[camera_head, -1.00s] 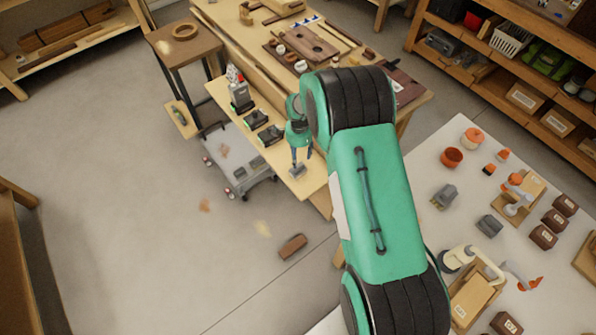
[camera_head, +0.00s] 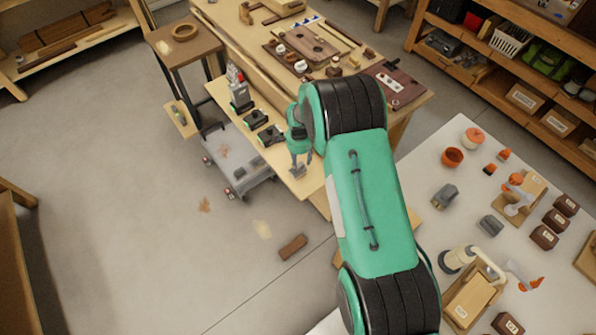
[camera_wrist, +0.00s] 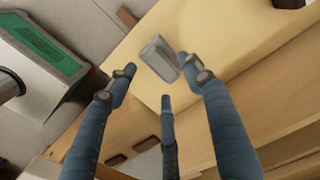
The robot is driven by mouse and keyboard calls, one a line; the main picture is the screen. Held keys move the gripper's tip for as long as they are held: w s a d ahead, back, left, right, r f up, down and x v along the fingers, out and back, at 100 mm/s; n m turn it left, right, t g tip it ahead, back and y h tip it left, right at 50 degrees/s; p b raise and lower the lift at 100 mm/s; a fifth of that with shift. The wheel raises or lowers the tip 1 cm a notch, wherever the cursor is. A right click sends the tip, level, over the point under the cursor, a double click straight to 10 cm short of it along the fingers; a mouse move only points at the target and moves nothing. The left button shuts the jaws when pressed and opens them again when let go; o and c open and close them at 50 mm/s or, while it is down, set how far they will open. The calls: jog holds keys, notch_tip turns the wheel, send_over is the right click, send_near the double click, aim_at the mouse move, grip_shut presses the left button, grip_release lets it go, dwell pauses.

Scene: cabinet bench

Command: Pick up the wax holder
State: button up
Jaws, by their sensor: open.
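A small grey block-like object, which I take to be the wax holder (camera_wrist: 160,60), lies on the pale wooden bench board in the wrist view. It also shows near the front end of the board in the head view (camera_head: 298,173). My gripper (camera_head: 300,160) points down just above it. In the wrist view my gripper (camera_wrist: 157,70) has its blue fingers spread, with the grey object between and beyond the tips. I cannot tell whether any finger touches it.
Several dark devices with green parts (camera_head: 254,119) stand farther along the board (camera_head: 280,155). A grey wheeled cart (camera_head: 238,160) is below to the left. The wooden workbench with tools (camera_head: 320,45) rises behind. A white table (camera_head: 450,215) with several items is at right.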

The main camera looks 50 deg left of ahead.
jog(key=shift+f, duration=1.3)
jog(key=shift+c, duration=0.5)
grip_shut()
